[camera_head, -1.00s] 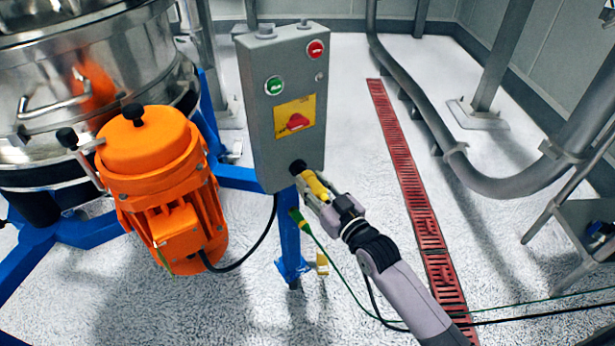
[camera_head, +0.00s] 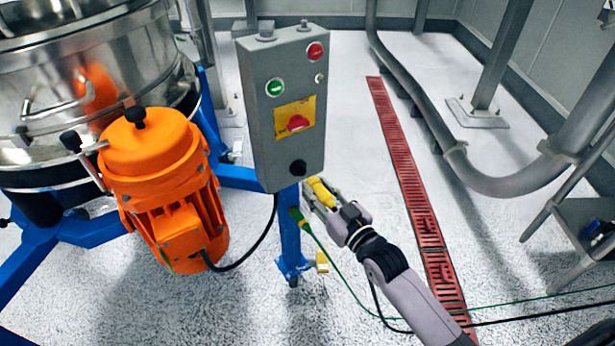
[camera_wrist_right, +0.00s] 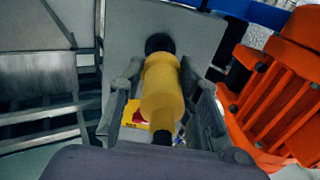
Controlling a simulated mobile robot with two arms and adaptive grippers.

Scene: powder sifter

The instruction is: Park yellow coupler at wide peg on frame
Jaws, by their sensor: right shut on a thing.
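The yellow coupler (camera_head: 320,190) is held in my right gripper (camera_head: 322,200), just below and right of the grey control box. In the right wrist view the coupler (camera_wrist_right: 163,92) lies between the two fingers of my right gripper (camera_wrist_right: 160,100), shut on it. In the head view the coupler is apart from the black socket (camera_head: 298,168) on the box's lower face. The socket also shows behind the coupler in the right wrist view (camera_wrist_right: 159,43). The blue frame post (camera_head: 290,235) stands below the box. I cannot make out a wide peg. My left gripper is not in view.
An orange motor (camera_head: 165,190) hangs on the steel sifter (camera_head: 90,70) at left. The grey control box (camera_head: 260,130) has buttons and a red switch. A green cable (camera_head: 345,280) crosses the floor. A red floor drain (camera_head: 405,180) and bent pipe (camera_head: 500,185) lie to the right.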

